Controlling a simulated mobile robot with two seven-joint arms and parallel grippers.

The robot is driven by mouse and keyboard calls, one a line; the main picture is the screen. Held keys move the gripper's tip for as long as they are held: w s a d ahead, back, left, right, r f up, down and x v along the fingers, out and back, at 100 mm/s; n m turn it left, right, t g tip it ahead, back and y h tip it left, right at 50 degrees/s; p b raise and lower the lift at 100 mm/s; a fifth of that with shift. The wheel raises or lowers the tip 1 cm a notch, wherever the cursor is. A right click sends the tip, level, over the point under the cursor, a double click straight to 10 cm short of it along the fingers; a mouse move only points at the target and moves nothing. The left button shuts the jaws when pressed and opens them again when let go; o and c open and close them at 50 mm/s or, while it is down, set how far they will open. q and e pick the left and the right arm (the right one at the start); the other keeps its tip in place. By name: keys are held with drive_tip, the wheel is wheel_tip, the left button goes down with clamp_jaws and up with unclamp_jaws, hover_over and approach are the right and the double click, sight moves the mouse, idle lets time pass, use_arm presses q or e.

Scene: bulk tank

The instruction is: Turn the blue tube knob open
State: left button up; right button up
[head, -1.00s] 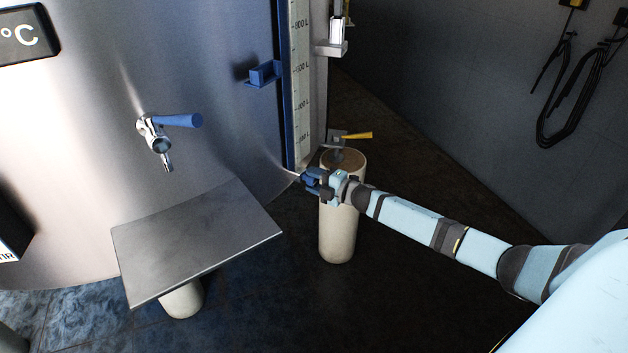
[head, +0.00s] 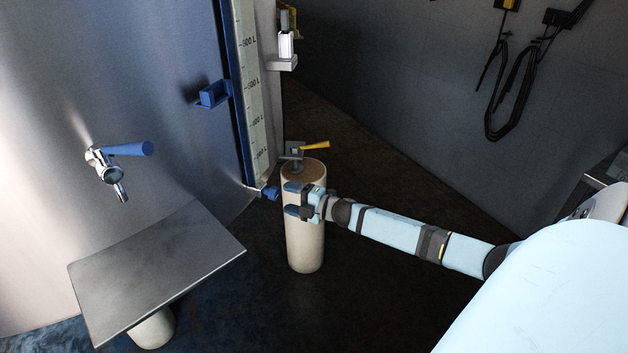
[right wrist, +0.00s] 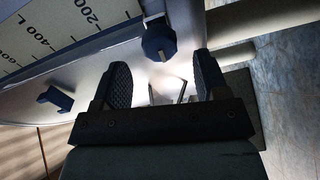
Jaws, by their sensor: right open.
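The blue tube knob (head: 270,193) sits at the bottom end of the level gauge on the tank. My right gripper (head: 288,199) is open and empty, a little to the right of the knob, with its fingers pointing toward it. In the right wrist view the knob (right wrist: 159,43) is dark blue and faceted, ahead of the gap between the two open fingers (right wrist: 162,84), and apart from them. My left gripper is not in view.
A tap with a blue lever (head: 127,149) is on the tank at left, above a metal shelf (head: 160,265). A pale cylindrical leg (head: 305,245) stands just behind my right gripper. A yellow-handled valve (head: 314,146) is above it. A blue bracket (head: 213,94) projects from the tank.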

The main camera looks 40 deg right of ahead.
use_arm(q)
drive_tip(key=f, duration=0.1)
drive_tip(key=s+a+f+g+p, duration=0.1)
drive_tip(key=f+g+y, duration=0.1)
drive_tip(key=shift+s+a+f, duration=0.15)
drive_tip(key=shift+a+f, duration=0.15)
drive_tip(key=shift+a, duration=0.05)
use_arm(e)
drive_tip(key=v, duration=0.8)
drive_tip(key=shift+s+d, duration=0.15)
drive_tip(key=shift+s, duration=0.1)
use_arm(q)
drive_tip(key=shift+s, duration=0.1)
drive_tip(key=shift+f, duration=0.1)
